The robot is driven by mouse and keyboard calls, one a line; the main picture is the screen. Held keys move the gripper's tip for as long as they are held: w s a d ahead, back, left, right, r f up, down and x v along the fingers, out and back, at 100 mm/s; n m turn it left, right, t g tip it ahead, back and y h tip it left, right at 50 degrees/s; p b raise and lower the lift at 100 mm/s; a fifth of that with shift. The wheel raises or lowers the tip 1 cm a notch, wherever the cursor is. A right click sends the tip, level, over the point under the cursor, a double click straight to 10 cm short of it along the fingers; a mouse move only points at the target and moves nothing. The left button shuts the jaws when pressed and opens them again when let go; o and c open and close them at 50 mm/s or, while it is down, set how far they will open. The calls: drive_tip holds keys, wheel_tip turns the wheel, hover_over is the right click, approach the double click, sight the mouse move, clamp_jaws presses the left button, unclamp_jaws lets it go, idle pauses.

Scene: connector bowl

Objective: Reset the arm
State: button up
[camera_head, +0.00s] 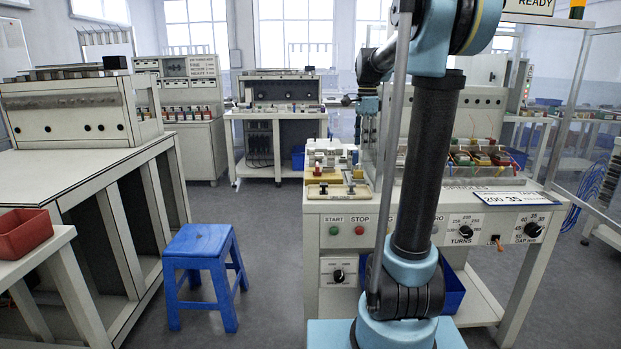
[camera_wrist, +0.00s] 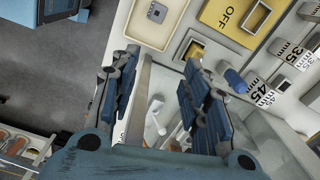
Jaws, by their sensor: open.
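My gripper (camera_wrist: 162,62) shows in the wrist view with its two blue-padded fingers spread apart. No object is seen held between them. In the head view my arm rises in front of the winding bench (camera_head: 345,208) and bends away at the top.
In the wrist view, number labels (camera_wrist: 262,95) and a small blue part (camera_wrist: 235,80) lie right of the fingers. In the head view, a blue stool (camera_head: 200,240) stands on the floor, a red bin (camera_head: 22,235) is at far left, and clear floor lies between benches.

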drive_tip(key=s+f+n+t, duration=0.1)
drive_tip(key=s+f+n, duration=0.3)
drive_tip(key=s, duration=0.5)
drive_tip(key=s+f+n, duration=0.4)
drive_tip(key=s, duration=0.6)
drive_tip(key=s+f+n+t, duration=0.1)
drive_tip(key=s+f+n, duration=0.7)
drive_tip(key=s+f, duration=0.6)
drive_tip(key=shift+s+f, duration=0.2)
drive_tip(key=shift+f, duration=0.65)
drive_tip(key=shift+d, duration=0.1)
drive_tip(key=shift+c, duration=0.6)
drive_tip(key=shift+s, duration=0.1)
drive_tip(key=shift+c, duration=0.6)
